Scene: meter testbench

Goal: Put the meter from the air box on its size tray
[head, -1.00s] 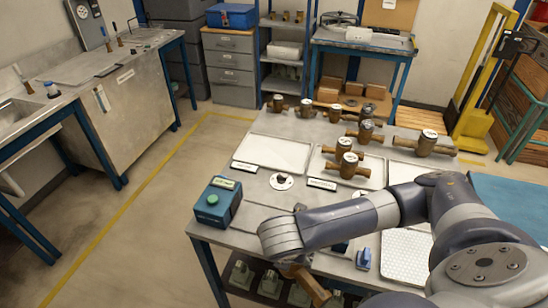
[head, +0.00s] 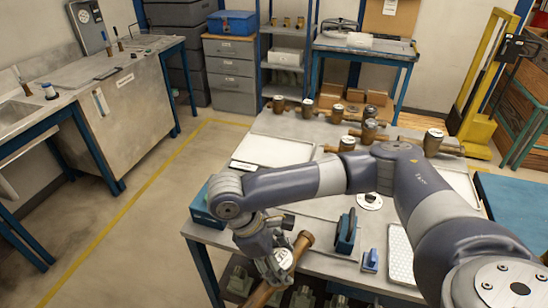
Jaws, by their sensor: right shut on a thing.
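My right gripper (head: 270,268) is shut on a brass meter (head: 303,243) with a pale round face and pipe ends. It holds the meter tilted at the table's front edge; whether it touches anything there cannot be told. An empty white tray (head: 270,150) lies at the left of the table with a label in front. A middle tray is largely hidden by my arm, with a meter (head: 346,144) showing behind the arm. Part of another tray (head: 462,184) shows at right. A teal box (head: 203,208) sits at the left front, partly covered by my arm. My left gripper is out of view.
Several brass meters (head: 369,132) stand at the back of the table, one (head: 433,141) at right. A blue device (head: 346,234), a small blue item (head: 370,261) and a white perforated mat (head: 400,258) lie at the front. Green-grey items sit on the shelf below.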

